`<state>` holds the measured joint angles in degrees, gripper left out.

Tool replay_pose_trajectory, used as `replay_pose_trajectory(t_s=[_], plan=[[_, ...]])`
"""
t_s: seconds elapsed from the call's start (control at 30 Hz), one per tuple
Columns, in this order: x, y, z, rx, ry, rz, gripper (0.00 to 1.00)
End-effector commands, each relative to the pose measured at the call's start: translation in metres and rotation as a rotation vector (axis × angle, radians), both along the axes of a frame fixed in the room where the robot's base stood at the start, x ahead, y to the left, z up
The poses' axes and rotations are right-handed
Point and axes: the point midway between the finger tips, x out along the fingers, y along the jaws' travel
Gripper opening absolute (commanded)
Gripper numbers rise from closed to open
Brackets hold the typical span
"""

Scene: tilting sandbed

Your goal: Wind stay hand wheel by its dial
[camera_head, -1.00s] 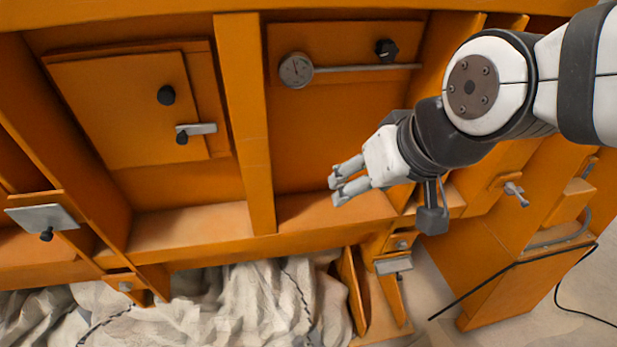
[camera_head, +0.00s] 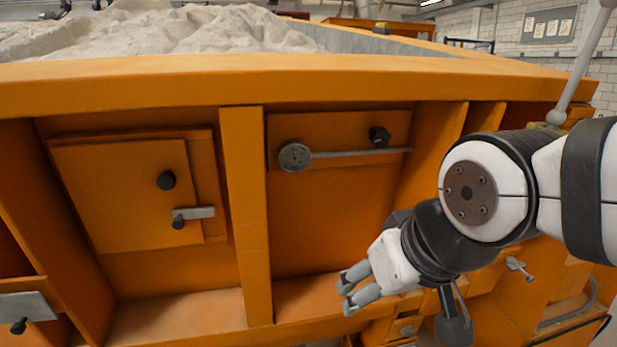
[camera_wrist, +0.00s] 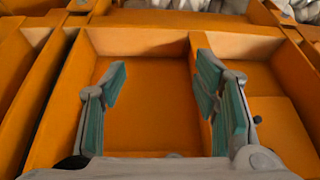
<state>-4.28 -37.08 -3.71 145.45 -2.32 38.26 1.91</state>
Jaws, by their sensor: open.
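A black knob (camera_head: 379,136) is above the rod's right part. I cannot tell which part is the stay hand wheel. My gripper (camera_head: 346,291) is open and empty, below and slightly right of the dial, apart from it. In the wrist view my gripper (camera_wrist: 160,95) has its green-padded fingers spread before bare orange panels; the dial is not visible there.
An orange door (camera_head: 120,195) with a black knob and a latch (camera_head: 195,213) is at the left. An orange upright post (camera_head: 246,210) separates it from the dial's bay. Sand (camera_head: 190,28) lies behind the top rail (camera_head: 300,82). A small metal handle (camera_head: 518,268) is at lower right.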

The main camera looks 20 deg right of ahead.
Motion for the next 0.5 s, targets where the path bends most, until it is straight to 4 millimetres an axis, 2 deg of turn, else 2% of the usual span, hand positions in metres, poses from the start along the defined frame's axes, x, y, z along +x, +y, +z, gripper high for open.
replay_pose_trajectory(t_s=[0.07, 0.17, 0.3, 0.4, 0.5], plan=[[0.021, -0.023, 0.004, -0.027, -0.083, -0.071, 0.55], [0.053, -0.064, 0.022, -0.071, -0.250, -0.175, 0.55], [0.089, -0.114, 0.059, -0.117, -0.516, -0.269, 0.55], [0.103, -0.135, 0.085, -0.128, -0.685, -0.276, 0.55], [0.111, -0.143, 0.105, -0.114, -0.821, -0.241, 0.55]])
